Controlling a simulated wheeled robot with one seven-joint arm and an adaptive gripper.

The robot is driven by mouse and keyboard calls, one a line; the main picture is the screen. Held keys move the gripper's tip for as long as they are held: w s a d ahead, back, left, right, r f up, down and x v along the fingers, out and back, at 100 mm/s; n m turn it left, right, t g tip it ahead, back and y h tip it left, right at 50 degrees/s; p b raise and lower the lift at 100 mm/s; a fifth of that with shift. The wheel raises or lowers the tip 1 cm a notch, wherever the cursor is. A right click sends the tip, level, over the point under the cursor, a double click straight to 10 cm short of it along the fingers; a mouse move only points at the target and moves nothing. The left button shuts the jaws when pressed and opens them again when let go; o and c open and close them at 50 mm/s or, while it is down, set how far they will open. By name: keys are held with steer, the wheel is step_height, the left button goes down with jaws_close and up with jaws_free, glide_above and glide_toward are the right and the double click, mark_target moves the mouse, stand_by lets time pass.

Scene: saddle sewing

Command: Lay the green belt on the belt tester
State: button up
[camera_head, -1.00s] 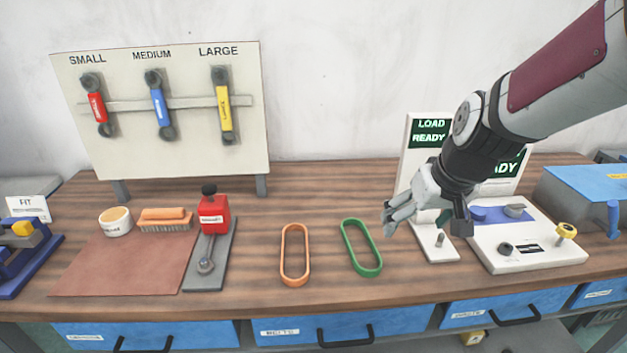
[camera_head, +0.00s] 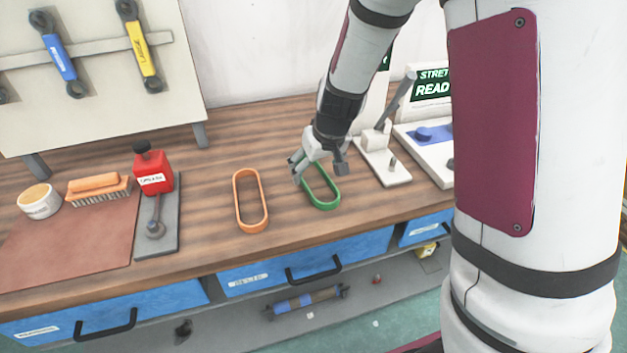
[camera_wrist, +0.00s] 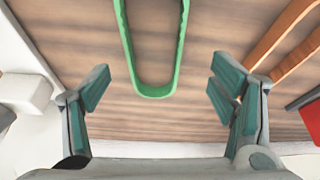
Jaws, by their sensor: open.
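The green belt (camera_head: 332,203), a long closed loop, lies flat on the wooden bench. My gripper (camera_head: 318,168) is open and empty over the belt's far end, hiding part of it. In the wrist view the fingers (camera_wrist: 160,88) stand apart, with the green belt's rounded end (camera_wrist: 155,93) showing between them. I see no contact with the belt. Right of it stand a white base with a lever and a short post (camera_head: 385,176), and a white unit with a blue pad (camera_head: 433,133) under a green "STRET… READY" screen. I cannot tell which is the belt tester.
An orange belt (camera_head: 238,207) lies left of the green one. A red block on a grey plate (camera_head: 168,235), a brush (camera_head: 98,188) and a white tub (camera_head: 40,203) are further left. Blue drawers (camera_head: 300,264) front the bench. My arm hides the right side.

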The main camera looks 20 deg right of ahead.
mark_target(313, 181)
steer(key=x, duration=0.5)
steer(key=shift+w+d+b, duration=0.2)
steer(key=shift+d+b, duration=0.1)
steer(key=shift+d, duration=0.1)
steer(key=c, duration=1.3)
steer(key=shift+r, duration=0.1)
